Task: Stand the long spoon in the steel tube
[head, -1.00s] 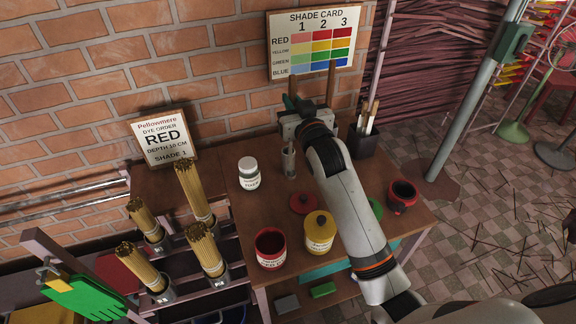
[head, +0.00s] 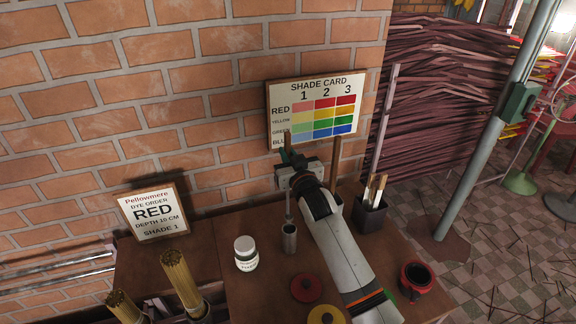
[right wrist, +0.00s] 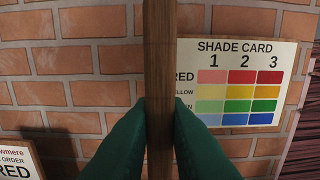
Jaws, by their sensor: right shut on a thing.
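The steel tube (head: 289,240) stands upright on the brown table, right of the white jar. My right gripper (head: 291,160) is above it, its dark green fingers shut on the wooden handle of the long spoon (head: 287,141). The spoon is upright, and its thin grey lower part runs down to the tube's mouth. I cannot tell whether its lower end is inside the tube or behind or above it. In the right wrist view, the spoon's handle (right wrist: 160,70) stands upright between both fingers. My left gripper is not in view.
A white jar (head: 246,253), a red lid (head: 306,288), a dark cup with brushes (head: 370,214) and a red pot (head: 415,280) stand around the tube. The shade card (head: 318,110) on the brick wall is close behind my gripper. A wooden stick (head: 335,160) rises right of it.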

